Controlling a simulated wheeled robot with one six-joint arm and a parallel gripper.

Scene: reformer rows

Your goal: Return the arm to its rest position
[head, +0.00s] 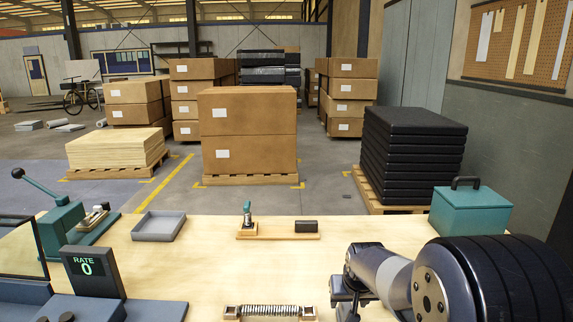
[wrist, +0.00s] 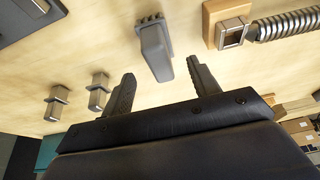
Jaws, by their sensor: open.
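My arm reaches in from the lower right of the head view, low over the front right of the wooden table (head: 215,262). My gripper (head: 350,288) is at the arm's left end, partly cut off by the bottom edge. In the wrist view my gripper (wrist: 160,82) is open, with two dark fingers spread apart and nothing held between them. A grey metal piece (wrist: 155,50) shows just beyond the fingertips, over the pale tabletop; whether it is touched cannot be told.
A spring (head: 270,312) in a wooden holder lies left of my gripper. A wooden board (head: 285,237) with a small tool, a grey tray (head: 158,227), a teal box (head: 470,210) and a RATE display (head: 90,268) stand on the table. The table's middle is mostly clear.

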